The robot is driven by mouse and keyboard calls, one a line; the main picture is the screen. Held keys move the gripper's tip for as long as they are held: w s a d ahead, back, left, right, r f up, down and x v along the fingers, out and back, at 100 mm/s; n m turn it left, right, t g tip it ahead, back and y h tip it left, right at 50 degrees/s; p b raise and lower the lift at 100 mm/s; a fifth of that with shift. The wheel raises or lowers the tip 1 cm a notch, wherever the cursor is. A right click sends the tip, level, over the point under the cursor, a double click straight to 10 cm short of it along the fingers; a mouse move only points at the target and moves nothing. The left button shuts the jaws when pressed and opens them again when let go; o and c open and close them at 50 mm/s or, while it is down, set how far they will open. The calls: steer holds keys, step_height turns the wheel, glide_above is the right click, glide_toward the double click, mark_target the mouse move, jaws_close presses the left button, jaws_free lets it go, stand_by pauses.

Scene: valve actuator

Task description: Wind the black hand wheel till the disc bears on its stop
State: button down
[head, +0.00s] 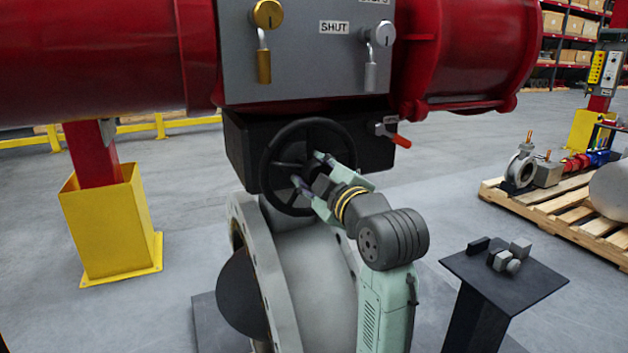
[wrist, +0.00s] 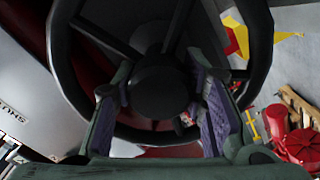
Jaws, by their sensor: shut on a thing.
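The black hand wheel (head: 267,165) stands on the front of a black gearbox under the red actuator. In the wrist view its rim (wrist: 262,50) and spokes fill much of the picture. My gripper (head: 308,168) reaches the wheel from the front right. In the wrist view its two fingers lie on either side of the wheel's round hub (wrist: 160,88), and it is shut on it. The dark disc (head: 241,292) shows at the left of the pale valve body (head: 310,265), swung partly out of its flange. Its stop cannot be made out.
A grey panel (head: 300,65) above carries a SHUT label, a brass padlock and a grey one. An orange-handled lever (head: 398,138) sits right of the wheel. A small black stand (head: 535,283) with grey parts is at lower right, and a yellow post guard (head: 112,230) at left.

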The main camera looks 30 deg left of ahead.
steer(key=n+b, duration=0.2)
steer(key=n, duration=0.2)
steer(key=shift+f+n+b, duration=0.15)
steer(key=shift+n+b, duration=0.2)
steer(key=shift+n, duration=0.05)
steer(key=n+b, duration=0.1)
steer(key=n, duration=0.2)
stand_by(0.9)
steer(key=c, duration=1)
jaws_free()
steer(key=shift+o, duration=0.2)
steer(key=v, duration=1.2)
